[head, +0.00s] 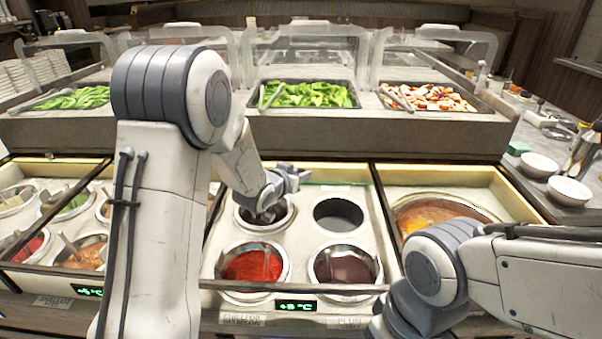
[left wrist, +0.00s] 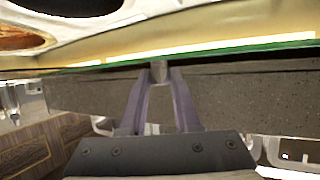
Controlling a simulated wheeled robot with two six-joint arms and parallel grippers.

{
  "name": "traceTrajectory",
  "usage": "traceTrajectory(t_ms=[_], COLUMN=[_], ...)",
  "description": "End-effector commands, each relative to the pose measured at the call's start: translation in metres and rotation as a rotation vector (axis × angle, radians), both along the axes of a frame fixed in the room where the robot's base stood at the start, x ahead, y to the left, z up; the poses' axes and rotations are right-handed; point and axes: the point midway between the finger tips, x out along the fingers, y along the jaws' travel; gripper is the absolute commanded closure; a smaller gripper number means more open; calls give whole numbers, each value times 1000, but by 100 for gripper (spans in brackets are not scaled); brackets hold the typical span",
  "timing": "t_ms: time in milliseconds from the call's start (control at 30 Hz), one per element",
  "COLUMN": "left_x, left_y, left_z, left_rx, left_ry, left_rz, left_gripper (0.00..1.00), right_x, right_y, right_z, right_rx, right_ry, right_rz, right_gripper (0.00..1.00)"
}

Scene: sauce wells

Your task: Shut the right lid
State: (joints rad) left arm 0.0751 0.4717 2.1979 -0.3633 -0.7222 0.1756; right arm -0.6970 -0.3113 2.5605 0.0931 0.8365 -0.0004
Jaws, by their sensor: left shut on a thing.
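The middle bay (head: 296,222) has four round wells. A thin green-tinted glass edge (head: 335,184), which looks like a clear lid's edge, runs along its back. The same edge crosses the left wrist view (left wrist: 240,48). My left gripper (head: 296,178) reaches over the back-left well to this edge. In the left wrist view its fingers (left wrist: 160,82) are shut on a small grey handle (left wrist: 160,71) at the edge. The lid's clear pane is hard to make out, so I cannot tell how far it is shut. My right gripper is out of view; only its arm shows.
Red sauce (head: 252,266) and brown sauce (head: 345,268) fill the front wells. A pot of orange soup (head: 440,212) sits in the bay to the right. A raised stone ledge (head: 400,135) with salad trays stands behind. White bowls (head: 570,190) stand at far right.

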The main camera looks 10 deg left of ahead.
Motion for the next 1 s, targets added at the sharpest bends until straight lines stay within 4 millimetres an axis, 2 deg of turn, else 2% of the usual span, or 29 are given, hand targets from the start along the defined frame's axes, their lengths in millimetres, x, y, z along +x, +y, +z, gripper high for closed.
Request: traceTrajectory(t_ms=[100, 367, 400, 433, 767, 867, 1000], left_x=[-8, -6, -6, -6, -7, -14, -37], left_y=[-6, -12, -13, -14, -17, -15, -10], left_z=[1, 2, 2, 2, 3, 7, 16], left_rx=[-1, -2, -3, -3, -2, -1, -2], left_ry=[-7, -6, -6, -6, -6, -7, -7], left_rz=[-4, -4, -5, -5, -12, -11, -9], left_gripper=[100, 100, 66, 57, 57, 57, 57], right_x=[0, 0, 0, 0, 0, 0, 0], right_y=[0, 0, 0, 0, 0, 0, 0], right_z=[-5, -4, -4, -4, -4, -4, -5], right_rx=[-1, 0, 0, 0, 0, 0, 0], right_ry=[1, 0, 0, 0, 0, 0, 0], right_rz=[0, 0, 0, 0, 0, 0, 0], right_gripper=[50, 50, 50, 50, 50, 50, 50])
